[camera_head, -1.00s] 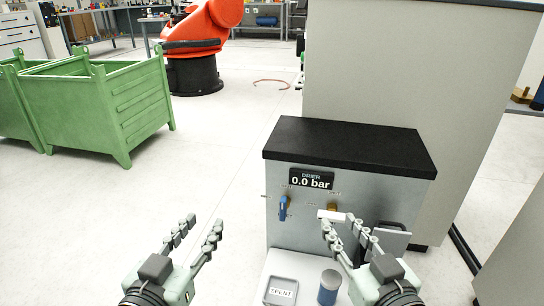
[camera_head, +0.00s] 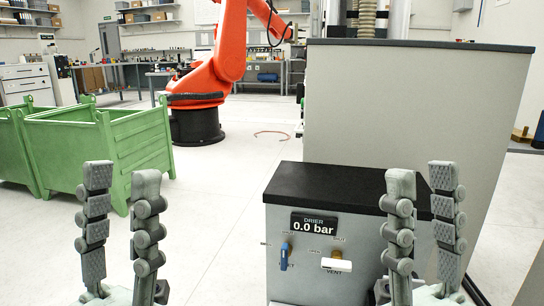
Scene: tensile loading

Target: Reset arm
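My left gripper (camera_head: 120,225) points upward at the lower left, its two fingers apart with nothing between them. My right gripper (camera_head: 421,225) points upward at the lower right, also open and empty, in front of the right part of the drier (camera_head: 320,262). The drier is a grey box with a black top (camera_head: 335,187) and a display (camera_head: 314,224) reading 0.0 bar. Its front has a blue lever (camera_head: 284,257) hanging down and a white handle (camera_head: 337,265) lying level near the VENT label. The fingers of my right gripper hide the drier's right side.
Green metal crates (camera_head: 100,145) stand on the floor at the left. An orange robot arm (camera_head: 222,65) on a black base stands at the back. A tall grey cabinet (camera_head: 415,115) with a dark top stands behind the drier. Floor between crates and drier is clear.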

